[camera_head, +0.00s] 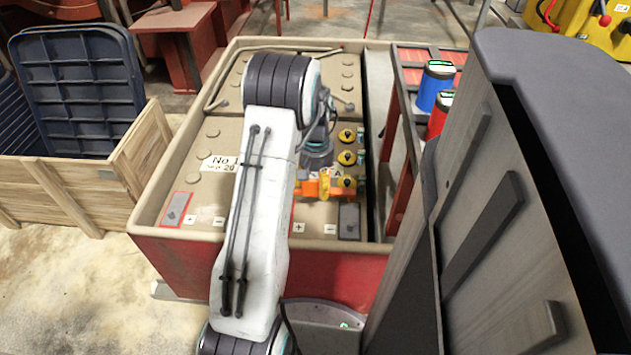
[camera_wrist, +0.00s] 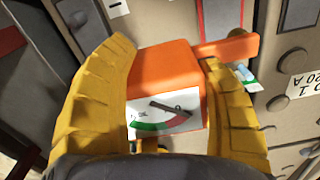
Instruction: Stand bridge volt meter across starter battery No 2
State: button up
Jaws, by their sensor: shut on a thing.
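The bridge volt meter (camera_wrist: 166,75) is an orange block with a white, green and red dial face and an orange bar at one side. My gripper (camera_wrist: 165,95) is shut on it, a yellow finger on each side. In the head view the orange meter (camera_head: 312,188) shows just right of my arm, over the near battery's beige top (camera_head: 215,135). I cannot tell whether the meter touches the top. No label reading No 2 is visible.
Grey terminal plates (camera_head: 349,221) and (camera_head: 178,208) lie at the near corners of the top. Yellow knobs (camera_head: 347,157) stand right of my gripper. A wooden crate (camera_head: 60,190) is at left; a red rack with blue (camera_head: 434,90) and red canisters is at right.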

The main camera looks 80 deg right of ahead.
jog(key=shift+f+b, duration=1.2)
jog(key=shift+f, duration=0.85)
jog(key=o, duration=1.3)
jog(key=shift+o, duration=0.2)
notch_tip(320, 180, up, 12)
jog(key=shift+f, duration=0.1)
